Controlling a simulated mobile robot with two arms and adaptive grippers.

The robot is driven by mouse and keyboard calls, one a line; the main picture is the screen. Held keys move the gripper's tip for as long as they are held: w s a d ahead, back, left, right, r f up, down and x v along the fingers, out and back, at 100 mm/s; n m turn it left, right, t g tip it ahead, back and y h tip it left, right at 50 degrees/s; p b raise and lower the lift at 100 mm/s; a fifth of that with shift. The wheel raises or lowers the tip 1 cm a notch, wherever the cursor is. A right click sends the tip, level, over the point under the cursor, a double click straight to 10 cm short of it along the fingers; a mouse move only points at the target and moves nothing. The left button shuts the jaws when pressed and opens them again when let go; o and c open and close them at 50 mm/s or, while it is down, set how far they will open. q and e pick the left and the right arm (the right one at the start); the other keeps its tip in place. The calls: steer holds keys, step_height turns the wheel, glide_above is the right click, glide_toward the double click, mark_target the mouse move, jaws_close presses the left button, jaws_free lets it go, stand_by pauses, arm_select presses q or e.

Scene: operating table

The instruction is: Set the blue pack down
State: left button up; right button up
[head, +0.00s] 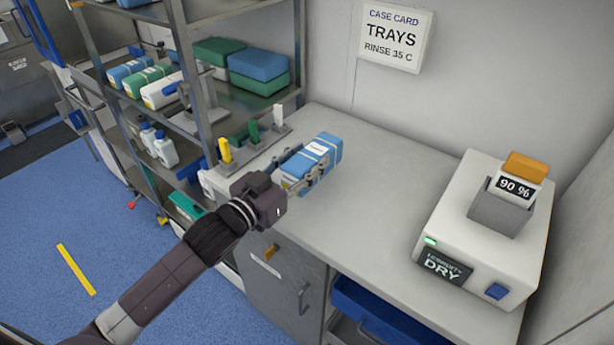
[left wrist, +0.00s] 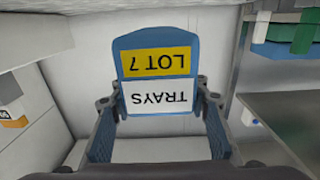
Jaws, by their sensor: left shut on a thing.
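The blue pack (head: 325,146) has a white label on top and is over the back left part of the grey counter (head: 372,205). My left gripper (head: 303,176) is shut on it, with a finger along each side. In the left wrist view the blue pack (left wrist: 155,42) stands between the fingers of my left gripper (left wrist: 160,104). Its end face carries a yellow label reading LOT 7 and a white label reading TRAYS, both upside down in the picture. I cannot tell whether the pack touches the counter. My right gripper is not in view.
A white dryer unit (head: 470,245) reading DRY and 90 % stands on the counter's right. A rack with yellow, green and white pegs (head: 250,146) is left of the pack. A metal shelf (head: 215,105) holds several packs. The counter's middle is clear. A wall card (head: 395,38) reads TRAYS.

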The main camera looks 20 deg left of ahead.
arm_select(q)
step_height(320, 180, down, 4)
steer(key=shift+f, duration=0.4)
steer(key=o, duration=1.4)
steer(key=shift+f, duration=0.15)
steer(key=shift+c, duration=0.2)
steer(key=shift+s, duration=0.1)
steer(key=shift+s+a, duration=0.15)
steer(key=shift+s, duration=0.15)
steer(key=b+v, duration=0.1)
steer(key=v, duration=0.8)
steer(key=shift+s+a+b, duration=0.1)
steer(key=shift+s+b, duration=0.15)
steer(key=shift+b, duration=0.1)
steer(key=shift+v, duration=0.85)
